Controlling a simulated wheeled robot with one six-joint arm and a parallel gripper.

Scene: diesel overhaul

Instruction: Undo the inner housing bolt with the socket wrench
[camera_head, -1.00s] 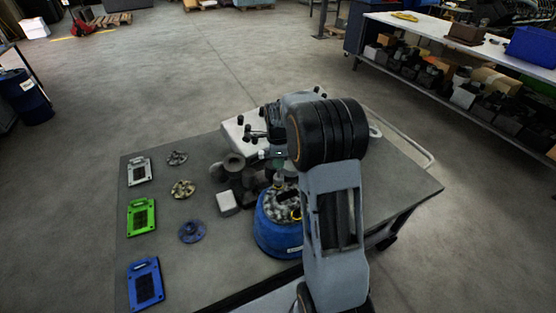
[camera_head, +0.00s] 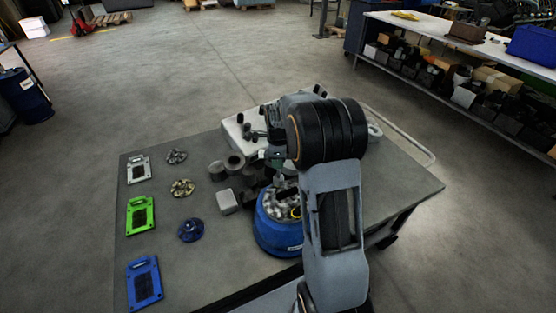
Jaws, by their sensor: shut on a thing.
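The blue housing (camera_head: 279,237) stands at the table's near edge, with a pale grey, lumpy inside showing at its open top. My arm covers its right side. The inner housing bolt cannot be made out. My gripper (camera_head: 276,163) is mostly hidden behind my own arm, just above and behind the housing's top. It is shut on a slim tool pointing down towards the housing, seemingly the socket wrench (camera_head: 278,178). I cannot tell whether the tool touches a bolt.
On the grey table (camera_head: 165,235), grey (camera_head: 139,169), green (camera_head: 139,215) and blue (camera_head: 144,283) plates lie along the left. Several small round parts and a white block (camera_head: 227,201) lie between them and the housing. Dark cylindrical parts (camera_head: 234,163) stand close behind. A white tray (camera_head: 232,133) is at the back.

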